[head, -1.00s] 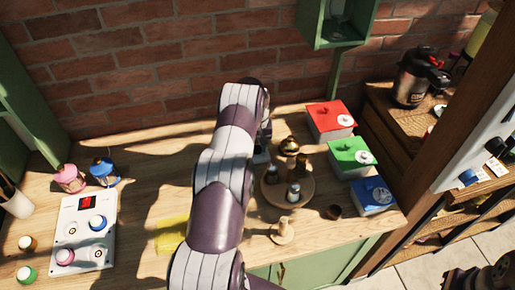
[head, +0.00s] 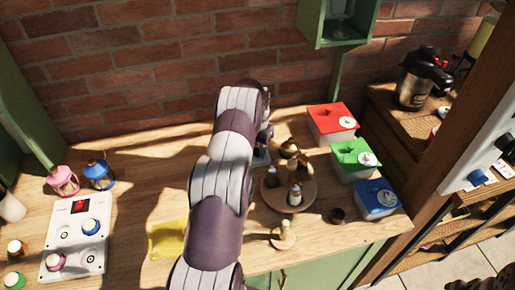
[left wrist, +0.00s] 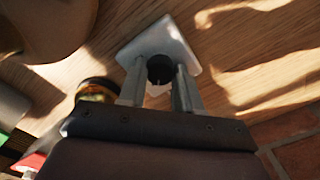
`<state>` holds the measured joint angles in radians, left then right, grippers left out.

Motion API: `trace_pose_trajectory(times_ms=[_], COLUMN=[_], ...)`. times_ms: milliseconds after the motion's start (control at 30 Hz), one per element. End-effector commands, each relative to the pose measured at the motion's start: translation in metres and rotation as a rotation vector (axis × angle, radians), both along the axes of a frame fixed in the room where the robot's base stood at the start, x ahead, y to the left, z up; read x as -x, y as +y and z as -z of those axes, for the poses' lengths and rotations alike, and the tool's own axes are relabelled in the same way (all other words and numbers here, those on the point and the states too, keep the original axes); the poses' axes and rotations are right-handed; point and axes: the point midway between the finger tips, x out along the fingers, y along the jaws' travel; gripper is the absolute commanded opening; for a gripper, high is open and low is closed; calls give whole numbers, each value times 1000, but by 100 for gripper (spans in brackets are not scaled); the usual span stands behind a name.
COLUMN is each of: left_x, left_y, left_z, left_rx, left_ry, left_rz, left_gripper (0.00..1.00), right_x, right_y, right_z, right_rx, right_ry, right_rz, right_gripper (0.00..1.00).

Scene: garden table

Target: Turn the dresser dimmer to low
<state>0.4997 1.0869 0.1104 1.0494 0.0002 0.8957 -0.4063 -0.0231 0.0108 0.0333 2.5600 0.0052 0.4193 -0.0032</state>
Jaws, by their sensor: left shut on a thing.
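The dimmer shows in the left wrist view as a dark round knob (left wrist: 160,69) on a pale square plate (left wrist: 178,38) on the wooden top. My left gripper (left wrist: 160,88) has its two fingers on either side of the knob and is shut on it. The knob's setting cannot be read. My right gripper is not in view.
A round wooden stand (head: 272,198) with shakers is close right of the arm. Red (head: 326,127), green (head: 350,165) and blue (head: 377,202) boxes stand farther right. A white panel with knobs (head: 63,228) and a yellow cloth (head: 169,240) lie left. A brick wall is behind.

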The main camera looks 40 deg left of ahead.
Motion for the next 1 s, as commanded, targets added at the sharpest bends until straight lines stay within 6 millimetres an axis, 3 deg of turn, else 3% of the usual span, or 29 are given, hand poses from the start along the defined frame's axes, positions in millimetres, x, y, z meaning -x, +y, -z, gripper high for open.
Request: trace_pose_trajectory(times_ms=[400,433,500,867,967,1000], left_x=[-1,-1,-1,-1,-1,-1], left_y=[1,1,1,1,1,1], left_z=[-2,-2,-2,-8,-28,-50], left_rx=[-2,-2,-2,-2,-4,-2], left_ry=[-3,-3,-3,-4,-7,-4], left_rz=[7,6,6,6,6,6], left_gripper=[3,40,59,59,59,59], right_x=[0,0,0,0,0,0], right_y=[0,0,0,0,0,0], right_z=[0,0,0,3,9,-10], right_rx=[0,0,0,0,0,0], right_ry=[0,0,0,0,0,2], right_rz=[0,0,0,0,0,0], right_gripper=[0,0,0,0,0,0])
